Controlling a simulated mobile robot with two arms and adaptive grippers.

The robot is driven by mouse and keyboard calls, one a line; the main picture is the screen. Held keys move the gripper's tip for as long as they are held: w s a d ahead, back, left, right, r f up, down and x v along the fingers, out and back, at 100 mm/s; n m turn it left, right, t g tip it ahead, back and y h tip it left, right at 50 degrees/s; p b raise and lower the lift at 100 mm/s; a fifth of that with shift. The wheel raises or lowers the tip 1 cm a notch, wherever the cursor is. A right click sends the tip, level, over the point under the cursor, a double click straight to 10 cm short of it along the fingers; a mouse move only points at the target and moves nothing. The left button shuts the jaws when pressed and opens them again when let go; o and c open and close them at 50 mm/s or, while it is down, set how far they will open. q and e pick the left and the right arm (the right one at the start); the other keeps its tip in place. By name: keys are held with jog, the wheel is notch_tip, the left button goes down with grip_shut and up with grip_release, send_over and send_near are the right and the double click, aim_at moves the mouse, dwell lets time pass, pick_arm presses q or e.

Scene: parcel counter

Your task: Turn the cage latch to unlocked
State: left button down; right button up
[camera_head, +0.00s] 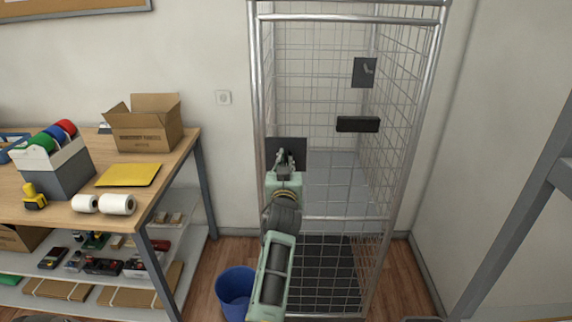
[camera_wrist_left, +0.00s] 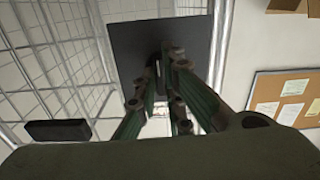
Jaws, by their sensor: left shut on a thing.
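The wire cage (camera_head: 409,145) stands against the back wall with its metal frame and mesh front. A dark latch plate (camera_head: 292,146) sits on the left side of its front; it also shows in the left wrist view (camera_wrist_left: 190,40). My left gripper (camera_head: 285,157) is at this plate, its fingers shut on the latch handle (camera_wrist_left: 158,72), which is mostly hidden between the fingers. The latch's turned position cannot be made out. My right gripper is not in view.
A black bar (camera_head: 358,124) and a small dark plate (camera_head: 364,72) are on the cage to the right. A blue bin (camera_head: 236,290) stands on the floor left of my arm. A workbench (camera_head: 178,160) with a cardboard box (camera_head: 146,132) is at the left.

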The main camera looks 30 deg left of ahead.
pick_arm(q)
jog(key=shift+m, duration=0.3)
jog(key=c, duration=1.9)
grip_release()
jog(key=shift+o, duration=0.2)
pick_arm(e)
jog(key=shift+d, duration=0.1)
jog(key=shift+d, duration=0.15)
pick_arm(q)
jog(key=shift+r, duration=0.15)
notch_tip(320, 180, up, 10)
jog(key=shift+f, duration=0.15)
